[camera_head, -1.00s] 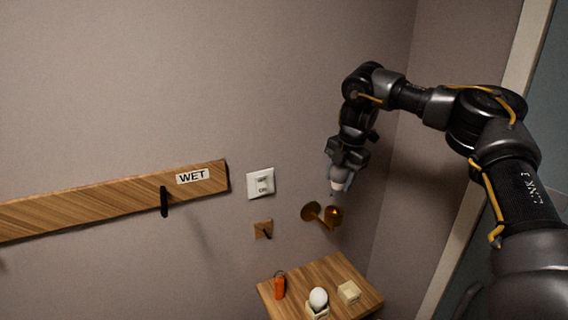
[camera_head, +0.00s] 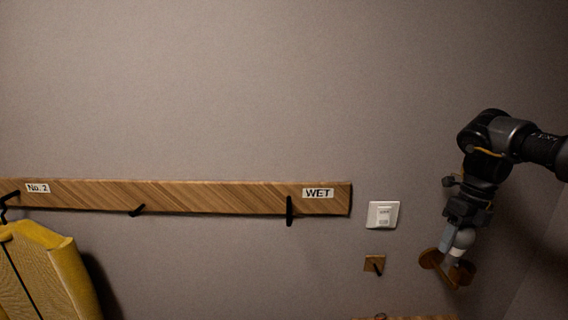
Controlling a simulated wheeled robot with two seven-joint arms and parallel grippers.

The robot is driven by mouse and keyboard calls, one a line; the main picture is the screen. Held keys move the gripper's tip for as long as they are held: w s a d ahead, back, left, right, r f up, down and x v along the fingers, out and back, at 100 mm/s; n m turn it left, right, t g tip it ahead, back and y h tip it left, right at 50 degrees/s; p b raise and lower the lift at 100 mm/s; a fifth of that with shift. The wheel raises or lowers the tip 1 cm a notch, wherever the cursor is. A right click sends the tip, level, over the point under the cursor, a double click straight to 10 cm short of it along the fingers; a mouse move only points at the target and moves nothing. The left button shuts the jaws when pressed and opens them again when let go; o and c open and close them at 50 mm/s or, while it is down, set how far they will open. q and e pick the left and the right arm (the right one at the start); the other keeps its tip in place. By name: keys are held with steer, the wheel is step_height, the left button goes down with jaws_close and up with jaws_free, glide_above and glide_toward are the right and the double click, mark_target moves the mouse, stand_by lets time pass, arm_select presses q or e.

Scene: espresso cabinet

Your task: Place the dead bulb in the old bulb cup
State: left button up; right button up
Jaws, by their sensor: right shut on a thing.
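My right gripper (camera_head: 456,238) is at the right, pointing down and shut on the dead bulb (camera_head: 464,239). The bulb looks grey and rounded, with a pale band at its lower end, partly hidden by the fingers. It is at the brass wall lamp (camera_head: 430,258), overlapping its shade in the picture; I cannot tell whether they touch. The old bulb cup is not in view now. My left gripper is not in view.
Only the back edge of a wooden shelf (camera_head: 415,318) shows at the bottom. A white switch (camera_head: 383,215), a small wooden hook (camera_head: 375,264) and a long hook rail (camera_head: 230,197) marked WET are on the wall. A yellow cloth item (camera_head: 45,270) hangs at left.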

steer(key=s+a+f+n+g+h+b, duration=0.1)
steer(key=s+a+f+n+h+b, duration=0.15)
steer(key=a+f+n, duration=0.55)
steer(key=s+a+f+n+h+b, duration=0.1)
steer(key=s+a+f+n+b, duration=0.2)
steer(key=n, duration=0.8)
steer(key=s+a+f+n+t+b, duration=0.1)
steer(key=s+a+f+n+b, duration=0.2)
steer(key=s+f+n, duration=0.3)
steer(key=s+a+f+n+b, duration=0.4)
steer(key=s+f+n, duration=0.3)
steer(key=s+f, duration=0.2)
steer(key=shift+a+f+t+h+b, duration=0.2)
steer(key=shift+f+t+h+b, duration=0.15)
steer(key=shift+t+b, duration=0.1)
steer(key=shift+r, duration=0.1)
